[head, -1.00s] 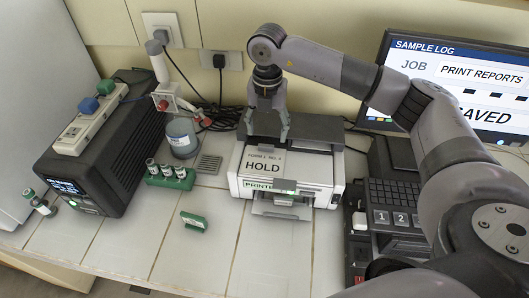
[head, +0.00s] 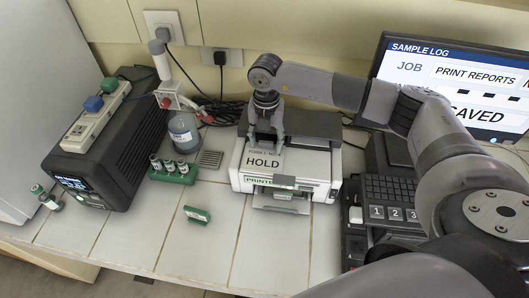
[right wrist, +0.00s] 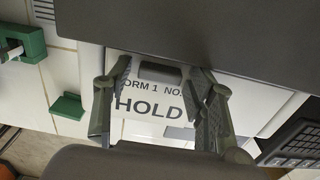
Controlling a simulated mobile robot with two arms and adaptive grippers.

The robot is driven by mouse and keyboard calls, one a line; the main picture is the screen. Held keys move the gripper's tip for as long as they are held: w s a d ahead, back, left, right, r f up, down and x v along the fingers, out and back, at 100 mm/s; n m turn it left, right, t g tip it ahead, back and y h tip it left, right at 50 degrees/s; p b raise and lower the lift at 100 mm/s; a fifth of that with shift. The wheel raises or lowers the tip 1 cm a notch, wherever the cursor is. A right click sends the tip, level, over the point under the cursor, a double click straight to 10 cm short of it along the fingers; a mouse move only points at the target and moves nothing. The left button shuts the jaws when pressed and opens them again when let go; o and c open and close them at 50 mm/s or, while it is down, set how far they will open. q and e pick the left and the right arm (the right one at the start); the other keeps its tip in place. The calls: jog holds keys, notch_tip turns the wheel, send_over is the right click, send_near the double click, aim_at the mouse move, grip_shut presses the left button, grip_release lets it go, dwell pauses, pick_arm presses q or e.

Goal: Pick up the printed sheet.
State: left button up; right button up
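The printed sheet (head: 264,163), white with "HOLD" in large dark letters, lies on top of the white printer (head: 325,168). My right gripper (head: 265,143) points down over the far part of the sheet, fingers apart, partly covering its small upper line of text. In the right wrist view the sheet (right wrist: 150,125) shows between the two spread fingers of the right gripper (right wrist: 160,130). Nothing is held. Whether the fingertips touch the sheet or printer, I cannot tell. My left gripper is out of view.
A dark keypad (head: 395,195) stands close right of the printer, with a monitor (head: 455,85) behind. The tiles in front are clear.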

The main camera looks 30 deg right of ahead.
jog(key=c, duration=0.7)
jog(key=shift+r, duration=0.1)
